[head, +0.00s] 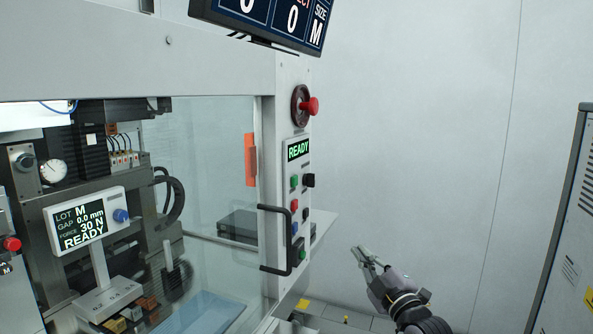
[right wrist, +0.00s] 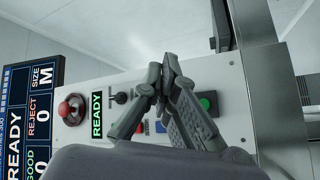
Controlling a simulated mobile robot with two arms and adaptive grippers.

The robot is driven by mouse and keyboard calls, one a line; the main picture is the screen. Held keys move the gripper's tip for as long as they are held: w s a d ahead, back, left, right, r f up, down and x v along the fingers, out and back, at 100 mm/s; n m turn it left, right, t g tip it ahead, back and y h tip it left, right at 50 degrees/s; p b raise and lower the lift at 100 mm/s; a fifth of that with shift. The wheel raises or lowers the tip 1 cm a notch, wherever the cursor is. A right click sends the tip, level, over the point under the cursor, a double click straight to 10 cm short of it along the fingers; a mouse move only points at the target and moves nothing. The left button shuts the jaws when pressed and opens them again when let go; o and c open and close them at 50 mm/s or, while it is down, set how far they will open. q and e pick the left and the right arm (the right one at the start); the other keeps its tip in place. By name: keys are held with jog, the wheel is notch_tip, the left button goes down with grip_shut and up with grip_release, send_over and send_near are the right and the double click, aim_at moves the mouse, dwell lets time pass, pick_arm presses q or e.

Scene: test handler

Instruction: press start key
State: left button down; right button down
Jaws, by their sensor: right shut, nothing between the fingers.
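The control panel (head: 298,200) is on the machine's right-hand post, with a lit green READY display (head: 298,149). Below it are a small green button (head: 294,181), a black knob (head: 308,180), a red button (head: 293,204) and a blue button (head: 294,228). A larger green button (head: 300,245) is at the bottom; it also shows in the right wrist view (right wrist: 207,102). I cannot read which is labelled start. My right gripper (head: 360,252) is shut and empty, to the right of the panel and apart from it. In the right wrist view its fingers (right wrist: 166,72) cover part of the panel. My left gripper is not in view.
A red emergency stop (head: 314,106) juts from the post above the display. A black door handle (head: 264,240) stands left of the lower buttons. A clear door covers the machine's interior. A grey cabinet (head: 570,230) stands at the far right. The space between is open.

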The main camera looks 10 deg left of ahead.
aim_at(295, 181)
jog(key=s+a+r+n+y, duration=0.1)
jog(key=s+r+n, duration=0.1)
jog(key=r, duration=0.6)
jog(key=s+a+r+n+t+y+p, duration=0.1)
jog(key=s+r+n+y, duration=0.1)
jog(key=r, duration=0.6)
jog(key=shift+a+r+y+p, duration=0.15)
jog(key=shift+a+y+p, duration=0.15)
jog(key=shift+a, duration=0.05)
jog(key=shift+w+a, duration=0.1)
jog(key=w+a+p, duration=0.1)
jog(key=w+a, duration=0.1)
jog(key=a, duration=0.6)
jog(key=shift+w, duration=0.35)
jog(key=shift+a, duration=0.15)
jog(key=shift+w+a, duration=0.1)
jog(key=shift+a, duration=0.25)
